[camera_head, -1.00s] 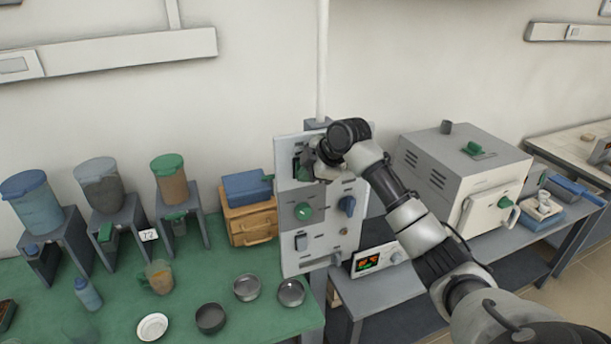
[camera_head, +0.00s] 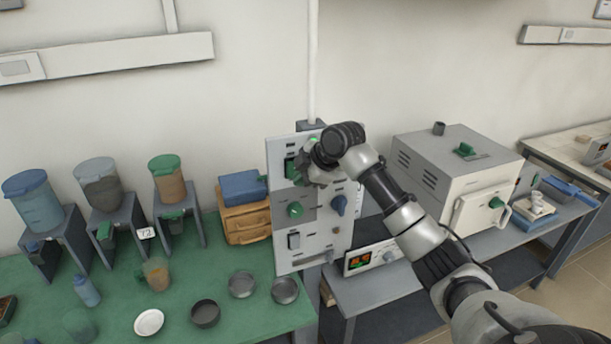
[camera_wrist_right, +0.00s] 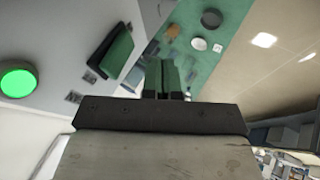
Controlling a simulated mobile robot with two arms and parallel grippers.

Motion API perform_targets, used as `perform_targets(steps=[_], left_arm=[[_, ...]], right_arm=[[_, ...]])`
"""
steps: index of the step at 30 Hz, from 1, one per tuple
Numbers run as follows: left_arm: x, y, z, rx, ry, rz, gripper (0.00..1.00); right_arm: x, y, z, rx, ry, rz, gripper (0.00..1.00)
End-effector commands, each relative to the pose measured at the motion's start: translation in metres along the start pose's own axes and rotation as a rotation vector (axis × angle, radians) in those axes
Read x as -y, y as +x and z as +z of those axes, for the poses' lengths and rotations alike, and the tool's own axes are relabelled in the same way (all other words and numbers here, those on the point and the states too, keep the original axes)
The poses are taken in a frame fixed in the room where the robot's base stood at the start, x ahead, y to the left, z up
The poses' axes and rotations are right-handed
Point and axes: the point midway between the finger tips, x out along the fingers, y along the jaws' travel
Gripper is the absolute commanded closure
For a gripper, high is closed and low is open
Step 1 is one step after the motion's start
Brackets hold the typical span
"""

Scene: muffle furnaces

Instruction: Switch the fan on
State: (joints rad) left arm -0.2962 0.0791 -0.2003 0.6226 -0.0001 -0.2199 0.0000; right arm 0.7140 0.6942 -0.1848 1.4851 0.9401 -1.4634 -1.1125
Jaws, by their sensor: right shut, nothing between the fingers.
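The grey-white control panel (camera_head: 285,258) stands upright at the centre of the head view. A green rocker switch (camera_head: 291,170) in a dark housing is on its upper left, partly hidden by my right gripper (camera_head: 300,172). The switch also shows in the right wrist view (camera_wrist_right: 114,50), left of my closed, empty fingertips (camera_wrist_right: 164,72). I see a gap between them in that view; contact is not visible. A round lamp (camera_wrist_right: 22,79) glows bright green, and a little of it shows in the head view (camera_head: 312,141). The panel's labels are too small to read. My left gripper is not in view.
Lower on the panel are a green knob (camera_head: 295,210), a blue knob (camera_head: 339,205) and a small rocker (camera_head: 293,240). A furnace (camera_head: 450,165) stands to the right. The green bench (camera_head: 110,300) at left holds dispensers and several bowls.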

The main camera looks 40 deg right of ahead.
Motion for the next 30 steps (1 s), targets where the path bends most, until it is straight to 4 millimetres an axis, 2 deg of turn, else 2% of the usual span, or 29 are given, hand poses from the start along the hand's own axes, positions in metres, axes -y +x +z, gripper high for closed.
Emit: perform_targets(steps=[2, 6, 10, 18, 22, 30], left_arm=[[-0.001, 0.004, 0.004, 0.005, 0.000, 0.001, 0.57], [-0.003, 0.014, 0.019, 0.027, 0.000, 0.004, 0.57], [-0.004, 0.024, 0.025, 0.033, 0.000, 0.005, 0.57], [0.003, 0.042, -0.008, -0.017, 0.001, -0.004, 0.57], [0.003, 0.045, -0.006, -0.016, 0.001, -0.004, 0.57], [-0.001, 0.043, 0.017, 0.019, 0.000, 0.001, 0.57]], right_arm=[[0.002, -0.002, -0.001, 0.000, -0.002, 0.004, 1.00], [0.007, -0.020, 0.001, 0.001, -0.003, 0.003, 1.00], [0.011, -0.040, 0.002, 0.000, -0.002, 0.005, 1.00], [0.018, -0.083, 0.003, 0.001, -0.001, 0.003, 1.00], [0.020, -0.094, 0.003, 0.000, -0.001, 0.002, 1.00], [0.021, -0.097, 0.002, -0.001, 0.000, -0.001, 1.00]])
